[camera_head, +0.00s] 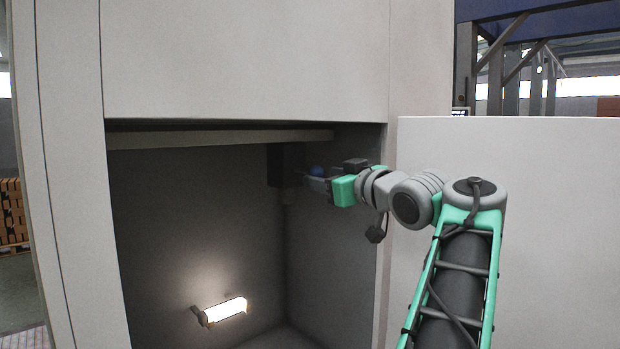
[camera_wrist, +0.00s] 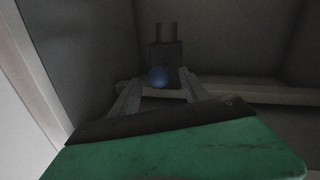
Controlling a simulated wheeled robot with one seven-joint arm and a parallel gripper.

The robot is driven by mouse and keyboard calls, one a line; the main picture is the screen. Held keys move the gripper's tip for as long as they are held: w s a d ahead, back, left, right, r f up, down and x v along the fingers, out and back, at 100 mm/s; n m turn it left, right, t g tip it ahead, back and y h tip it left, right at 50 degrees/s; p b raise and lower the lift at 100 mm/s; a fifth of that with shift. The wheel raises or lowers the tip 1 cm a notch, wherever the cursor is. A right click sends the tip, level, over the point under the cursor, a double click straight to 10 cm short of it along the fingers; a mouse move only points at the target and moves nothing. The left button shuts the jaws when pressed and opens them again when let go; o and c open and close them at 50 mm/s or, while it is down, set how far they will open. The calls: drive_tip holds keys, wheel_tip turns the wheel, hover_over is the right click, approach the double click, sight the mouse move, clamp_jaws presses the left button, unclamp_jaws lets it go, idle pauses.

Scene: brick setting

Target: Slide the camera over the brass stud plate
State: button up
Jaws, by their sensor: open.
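A dark box with a short cylinder on one end (camera_head: 286,163) sits high in the back corner of the recess. It may be the camera, but its details are lost in shadow. It also shows beyond my fingers in the wrist view (camera_wrist: 168,52). I cannot make out a brass stud plate.
A pale beam (camera_head: 220,140) crosses the top of the recess, close above my gripper. A lit lamp (camera_head: 222,310) is low on the back wall. The recess's right edge and a white panel (camera_head: 550,230) stand close to my arm. The middle of the recess is clear.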

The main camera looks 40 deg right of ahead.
sight(310, 171)
drive_tip(key=shift+s+d+r, duration=0.15)
drive_tip(key=shift+s+r, duration=0.15)
drive_tip(key=w, duration=0.2)
drive_tip(key=w+p, duration=0.1)
drive_tip(key=w, duration=0.2)
drive_tip(key=w+d+p, duration=0.1)
drive_tip(key=w, duration=0.2)
drive_tip(key=shift+d, duration=0.1)
drive_tip(key=shift+s, duration=0.1)
clamp_jaws()
idle(0.9)
